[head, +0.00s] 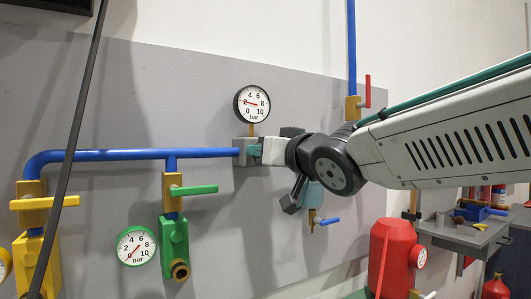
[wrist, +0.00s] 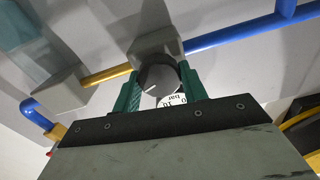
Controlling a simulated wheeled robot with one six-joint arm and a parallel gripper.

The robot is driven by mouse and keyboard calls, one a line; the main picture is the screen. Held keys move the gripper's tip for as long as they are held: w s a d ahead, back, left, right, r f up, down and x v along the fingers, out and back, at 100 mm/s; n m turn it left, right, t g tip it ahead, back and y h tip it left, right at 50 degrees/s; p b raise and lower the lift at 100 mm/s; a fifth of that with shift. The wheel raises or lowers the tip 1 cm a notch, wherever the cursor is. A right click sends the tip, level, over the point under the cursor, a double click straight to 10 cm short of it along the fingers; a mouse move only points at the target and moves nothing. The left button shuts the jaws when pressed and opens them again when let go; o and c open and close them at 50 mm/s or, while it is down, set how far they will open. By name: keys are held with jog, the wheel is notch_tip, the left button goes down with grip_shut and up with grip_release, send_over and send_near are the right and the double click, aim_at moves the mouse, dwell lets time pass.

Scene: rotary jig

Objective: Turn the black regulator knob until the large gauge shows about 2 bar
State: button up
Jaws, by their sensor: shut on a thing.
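The large gauge (head: 252,104) has a black rim and a white face marked 0 to 10 bar. Its red needle points left, at about the 2. The black regulator knob (wrist: 158,77) sits on the grey regulator block (wrist: 156,44) and has a white pointer line on its face. My gripper (wrist: 160,84) is shut on the knob, with one green finger on each side. In the head view my gripper (head: 255,151) reaches the grey block below the gauge, and the knob is hidden there. The gauge face shows only partly, upside down, in the wrist view.
A blue pipe (head: 110,155) runs to the block from the left. A green valve (head: 174,240) and a small green-rimmed gauge (head: 136,246) are at lower left. A red tank (head: 392,255) stands below my arm. A dark cable (head: 70,150) crosses the left side.

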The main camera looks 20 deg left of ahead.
jog(key=o, duration=1)
jog(key=shift+c, duration=0.2)
jog(key=shift+d, duration=0.1)
jog(key=v, duration=0.7)
jog(key=shift+s+d, duration=0.2)
jog(key=shift+d, duration=0.1)
